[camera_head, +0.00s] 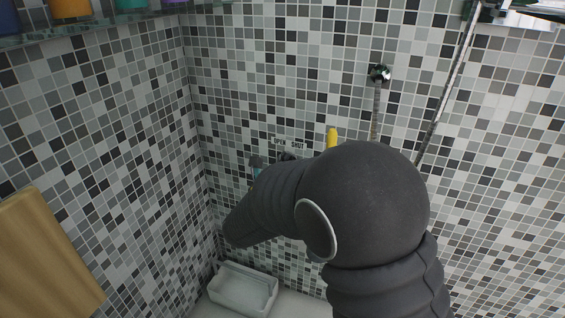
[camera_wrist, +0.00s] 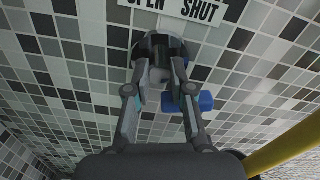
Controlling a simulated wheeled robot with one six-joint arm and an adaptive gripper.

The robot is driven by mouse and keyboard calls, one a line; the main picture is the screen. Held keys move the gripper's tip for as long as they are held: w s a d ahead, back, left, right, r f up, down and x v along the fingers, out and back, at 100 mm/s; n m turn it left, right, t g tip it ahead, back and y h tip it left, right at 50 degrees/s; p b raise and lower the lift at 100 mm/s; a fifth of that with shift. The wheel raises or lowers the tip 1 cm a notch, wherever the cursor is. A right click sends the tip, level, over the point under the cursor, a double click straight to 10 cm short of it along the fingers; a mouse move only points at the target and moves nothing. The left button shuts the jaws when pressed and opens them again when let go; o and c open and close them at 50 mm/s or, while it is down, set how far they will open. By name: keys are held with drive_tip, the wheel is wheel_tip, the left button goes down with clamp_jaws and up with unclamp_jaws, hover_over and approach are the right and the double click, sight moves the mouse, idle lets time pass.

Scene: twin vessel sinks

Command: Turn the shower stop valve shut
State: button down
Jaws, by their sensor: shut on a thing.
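The shower stop valve shows in the wrist view as a dark round body (camera_wrist: 160,46) on the tiled wall with a pale grey middle. A blue handle part (camera_wrist: 204,101) sticks out to the right, partly behind my right finger. A white label (camera_wrist: 178,8) above the valve reads OPEN on the left and SHUT on the right. My gripper (camera_wrist: 160,88) is at the valve, its two fingers on either side of the middle and shut on the handle. In the head view my arm hides most of the valve; the label (camera_head: 288,142) shows small above it.
A yellow bar (camera_wrist: 285,148) is close at the right of my gripper; it also shows in the head view (camera_head: 332,138). A chrome wall fitting (camera_head: 379,73) with a hose is at upper right. A pale tray (camera_head: 243,288) is low down, and a wooden panel (camera_head: 45,255) stands left.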

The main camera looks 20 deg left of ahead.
drive_tip(key=shift+a+r+n+p, duration=0.1)
drive_tip(key=shift+r+n+p, duration=0.05)
drive_tip(key=shift+n+p, duration=2.6)
drive_tip(key=shift+n, duration=0.45)
drive_tip(key=c, duration=1)
unclamp_jaws()
drive_tip(key=s, duration=1.2)
drive_tip(key=shift+a, duration=0.45)
